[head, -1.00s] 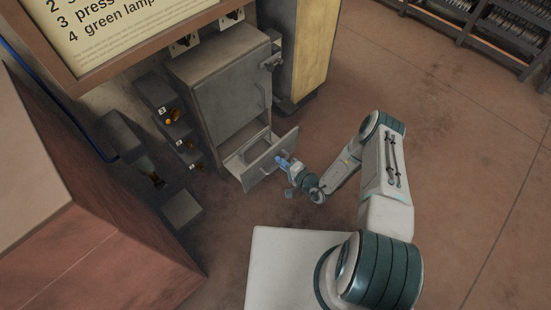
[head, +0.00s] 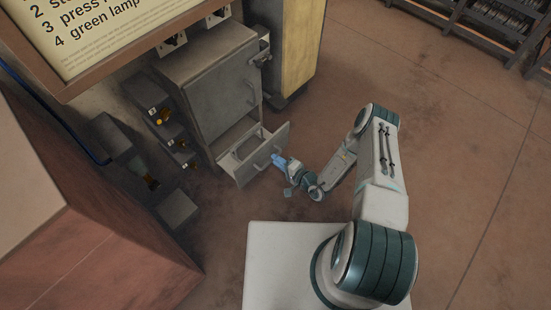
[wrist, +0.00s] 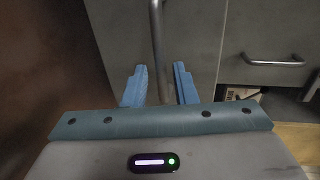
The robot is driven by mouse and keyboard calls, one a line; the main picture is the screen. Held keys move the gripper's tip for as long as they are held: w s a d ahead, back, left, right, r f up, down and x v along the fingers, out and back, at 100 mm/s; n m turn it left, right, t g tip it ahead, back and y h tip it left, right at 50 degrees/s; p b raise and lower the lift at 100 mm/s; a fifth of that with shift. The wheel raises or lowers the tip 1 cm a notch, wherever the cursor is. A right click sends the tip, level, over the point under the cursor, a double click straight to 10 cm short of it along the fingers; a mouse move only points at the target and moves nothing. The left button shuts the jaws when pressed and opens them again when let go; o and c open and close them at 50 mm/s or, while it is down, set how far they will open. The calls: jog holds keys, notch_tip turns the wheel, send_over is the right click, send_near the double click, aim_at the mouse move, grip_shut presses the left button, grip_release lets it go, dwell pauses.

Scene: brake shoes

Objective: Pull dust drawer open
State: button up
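The grey cabinet's dust drawer (head: 244,176) is at its bottom and stands partly out, with its inside showing from above in the head view. Its bar handle (wrist: 157,40) runs upright in the wrist view, in line with the space between my blue fingertips. My gripper (head: 278,162) is at the drawer's front, close to the handle. In the wrist view my gripper (wrist: 160,72) is open, with a gap on each side of the bar. I cannot tell how deep the bar sits between the fingers.
The cabinet door (head: 225,95) above the drawer is shut; its handle (wrist: 274,60) shows at right in the wrist view. Small bins (head: 160,115) stand left of the cabinet, a yellow panel (head: 297,50) right of it. Floor (head: 450,130) at right is clear.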

jog(key=p+v, duration=0.2)
jog(key=v, duration=1)
notch_tip(320, 180, up, 39)
jog(key=w+a+n+g+y+p, duration=0.1)
jog(key=w+a+n+g+p, duration=0.15)
jog(key=n+g+p, duration=0.65)
jog(key=s+d+r+h+p, duration=0.3)
jog(key=s+r+h+p, duration=0.1)
jog(key=r, duration=0.9)
jog(key=s+d+r+t+h+p, duration=0.1)
jog(key=s+d+r+h+p, duration=0.2)
jog(key=r, duration=0.9)
jog(key=s+d+r+m+h+p, duration=0.1)
jog(key=s+d+r+h+p, duration=0.2)
jog(key=r, duration=1)
jog(key=s+h+p, duration=0.3)
jog(key=s+p, duration=0.2)
jog(key=s, duration=0.1)
jog(key=shift+r+t, duration=0.3)
jog(key=shift+t, duration=0.1)
